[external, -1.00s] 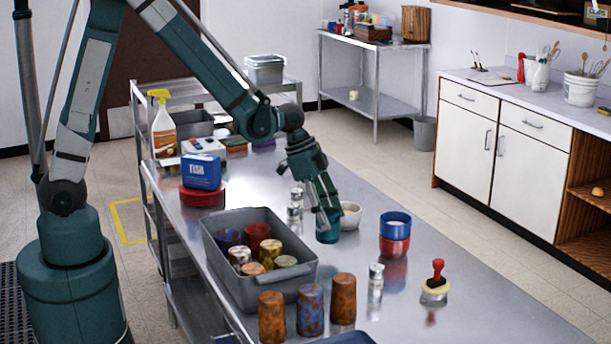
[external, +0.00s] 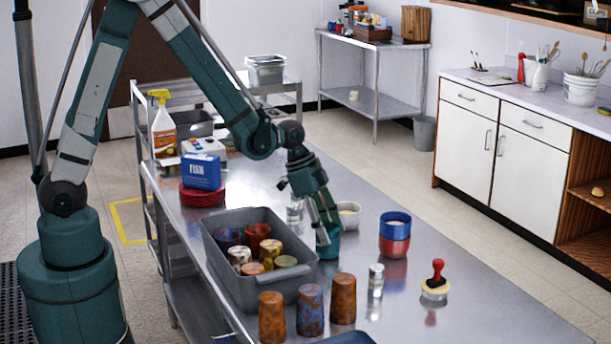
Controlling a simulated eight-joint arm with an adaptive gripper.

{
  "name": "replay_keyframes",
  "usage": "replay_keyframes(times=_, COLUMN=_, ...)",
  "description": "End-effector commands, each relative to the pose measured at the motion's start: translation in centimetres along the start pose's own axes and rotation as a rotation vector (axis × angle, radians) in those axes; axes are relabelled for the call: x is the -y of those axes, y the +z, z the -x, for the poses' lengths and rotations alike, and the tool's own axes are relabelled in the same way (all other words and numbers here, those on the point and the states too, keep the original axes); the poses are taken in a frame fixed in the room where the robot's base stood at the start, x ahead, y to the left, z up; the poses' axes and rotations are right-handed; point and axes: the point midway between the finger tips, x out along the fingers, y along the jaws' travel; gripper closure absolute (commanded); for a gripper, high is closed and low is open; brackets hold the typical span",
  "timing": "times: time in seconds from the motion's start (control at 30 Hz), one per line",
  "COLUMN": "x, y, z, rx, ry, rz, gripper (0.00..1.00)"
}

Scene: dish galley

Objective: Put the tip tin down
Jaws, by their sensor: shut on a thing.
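My gripper (external: 324,222) is shut on a teal round tin (external: 328,246), which I take to be the tip tin. The tin looks upright between the fingers, just right of the grey bin and in front of a white bowl. The fingers cover part of its upper side. I cannot tell whether its base touches the steel table (external: 440,322).
The grey bin (external: 256,298) with several cups stands close on the left. A white bowl (external: 348,214) is just behind. Three rusty-patterned cups (external: 311,308) stand in front.

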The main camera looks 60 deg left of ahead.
Motion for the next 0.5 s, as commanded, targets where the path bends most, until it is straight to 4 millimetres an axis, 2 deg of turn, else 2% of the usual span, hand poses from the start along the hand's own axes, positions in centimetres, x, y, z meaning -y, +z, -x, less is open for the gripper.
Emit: replay_keyframes(times=0.5, x=0.0, y=0.27, z=-0.68, rx=0.0, ry=0.0, rz=0.0, gripper=0.73)
